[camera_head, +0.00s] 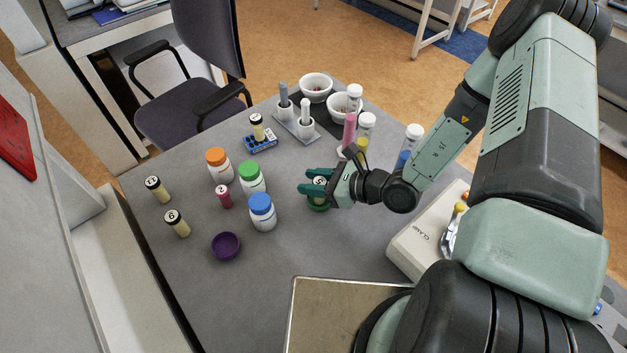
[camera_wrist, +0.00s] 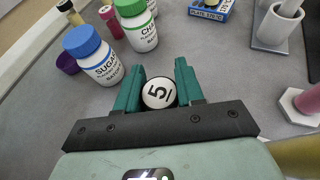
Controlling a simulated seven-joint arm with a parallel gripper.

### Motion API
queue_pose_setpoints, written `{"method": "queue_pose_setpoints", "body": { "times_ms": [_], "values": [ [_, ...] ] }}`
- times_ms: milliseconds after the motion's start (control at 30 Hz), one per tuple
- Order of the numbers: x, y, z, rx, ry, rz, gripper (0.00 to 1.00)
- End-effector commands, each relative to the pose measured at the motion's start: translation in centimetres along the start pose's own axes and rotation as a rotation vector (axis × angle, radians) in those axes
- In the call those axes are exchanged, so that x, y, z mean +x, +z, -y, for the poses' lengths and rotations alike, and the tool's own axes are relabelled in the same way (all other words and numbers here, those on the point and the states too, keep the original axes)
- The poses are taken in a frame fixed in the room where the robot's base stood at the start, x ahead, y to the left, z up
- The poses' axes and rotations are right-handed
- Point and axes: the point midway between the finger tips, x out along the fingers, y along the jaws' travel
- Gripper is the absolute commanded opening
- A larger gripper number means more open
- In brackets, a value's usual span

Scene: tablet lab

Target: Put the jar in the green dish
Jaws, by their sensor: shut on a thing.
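My gripper (camera_head: 318,184) is shut on a small jar (camera_wrist: 158,94) with a white lid marked 5; in the wrist view the jar sits between the two green fingers (camera_wrist: 159,88). In the head view the fingers largely cover it. I cannot tell whether the jar touches the dish. The dish is hidden in the wrist view.
Bottles with blue (camera_head: 262,212), green (camera_head: 251,178) and orange (camera_head: 218,166) caps stand left of my gripper. A purple dish (camera_head: 226,246) and two jars (camera_head: 177,223) (camera_head: 158,189) lie farther left.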

Motion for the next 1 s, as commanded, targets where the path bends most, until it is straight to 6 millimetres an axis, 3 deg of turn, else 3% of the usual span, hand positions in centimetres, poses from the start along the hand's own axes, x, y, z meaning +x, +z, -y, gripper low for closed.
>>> {"method": "queue_pose_setpoints", "body": {
  "times_ms": [367,400,567,900,1000],
  "values": [
    [0.2,-0.4,0.0,0.000,0.000,0.001,0.06],
    [0.2,-0.4,0.0,0.000,0.000,0.000,0.40],
    [0.1,-0.4,0.0,0.000,0.000,0.001,0.63],
    [0.0,0.1,0.0,-0.002,-0.001,0.001,0.63],
    [-1.3,0.0,0.1,-0.001,-0.003,-0.001,0.63]
  ]
}}
